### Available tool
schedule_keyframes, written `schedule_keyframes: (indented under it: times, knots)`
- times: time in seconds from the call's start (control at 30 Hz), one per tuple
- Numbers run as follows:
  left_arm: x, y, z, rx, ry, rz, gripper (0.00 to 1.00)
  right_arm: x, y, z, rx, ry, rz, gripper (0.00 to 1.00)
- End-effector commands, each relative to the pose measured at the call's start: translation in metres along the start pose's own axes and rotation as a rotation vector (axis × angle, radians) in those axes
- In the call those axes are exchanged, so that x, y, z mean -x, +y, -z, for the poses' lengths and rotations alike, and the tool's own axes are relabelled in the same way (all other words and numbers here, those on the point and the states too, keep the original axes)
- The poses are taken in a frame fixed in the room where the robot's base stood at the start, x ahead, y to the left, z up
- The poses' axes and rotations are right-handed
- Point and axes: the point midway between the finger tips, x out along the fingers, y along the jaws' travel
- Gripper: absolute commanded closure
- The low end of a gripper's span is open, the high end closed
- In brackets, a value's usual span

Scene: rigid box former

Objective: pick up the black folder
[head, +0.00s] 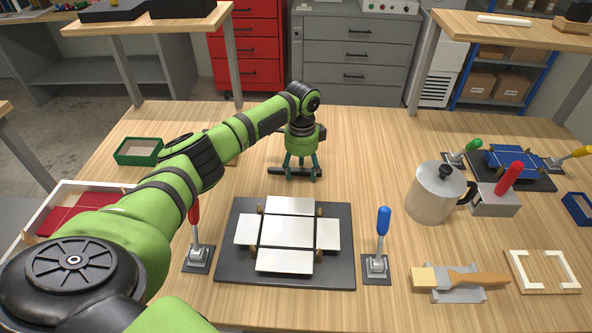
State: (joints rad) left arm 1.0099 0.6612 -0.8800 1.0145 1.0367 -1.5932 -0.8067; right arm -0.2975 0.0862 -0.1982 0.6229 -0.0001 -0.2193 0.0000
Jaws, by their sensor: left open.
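My left gripper (302,168) is open and points straight down at the tabletop, behind the black forming board. A short dark bar (276,171) lies low at its fingertips and sticks out to the left; it may be the black folder, but the fingers cover part of it. I cannot tell whether the fingers touch it or only straddle it. My right gripper is not in view.
A black board (343,270) with a white cross-shaped blank (288,231) lies in front, between red-handled and blue-handled clamps (383,222). A green box (138,151) is left.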

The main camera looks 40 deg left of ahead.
Motion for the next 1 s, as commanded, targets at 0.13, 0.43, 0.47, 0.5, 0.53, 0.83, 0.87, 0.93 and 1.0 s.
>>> schedule_keyframes:
  times: [0.13,0.43,0.47,0.5,0.53,0.83,0.87,0.93,1.0]
  knots:
    - [0.0,0.0,0.0,-0.001,0.0,0.0,0.63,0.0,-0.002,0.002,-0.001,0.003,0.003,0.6]
    - [0.0,0.0,0.0,-0.001,0.0,-0.001,1.0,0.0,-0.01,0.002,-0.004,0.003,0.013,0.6]
    - [0.0,0.0,0.0,-0.001,0.0,-0.001,1.0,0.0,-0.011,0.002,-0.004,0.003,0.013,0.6]
    - [0.0,0.0,0.0,-0.001,0.0,-0.001,1.0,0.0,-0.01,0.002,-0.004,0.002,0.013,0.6]
    - [0.0,0.0,0.0,-0.001,0.0,-0.001,1.0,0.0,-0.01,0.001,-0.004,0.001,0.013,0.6]
    - [0.014,0.0,0.001,-0.002,0.001,0.001,1.0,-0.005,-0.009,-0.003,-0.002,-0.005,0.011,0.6]
    - [0.018,-0.001,0.001,-0.002,0.002,0.002,1.0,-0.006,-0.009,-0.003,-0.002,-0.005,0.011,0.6]
    - [0.03,-0.001,0.001,-0.002,0.004,0.004,1.0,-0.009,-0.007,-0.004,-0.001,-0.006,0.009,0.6]
    - [0.043,-0.001,0.001,-0.002,0.004,0.004,1.0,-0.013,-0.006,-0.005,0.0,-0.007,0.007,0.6]
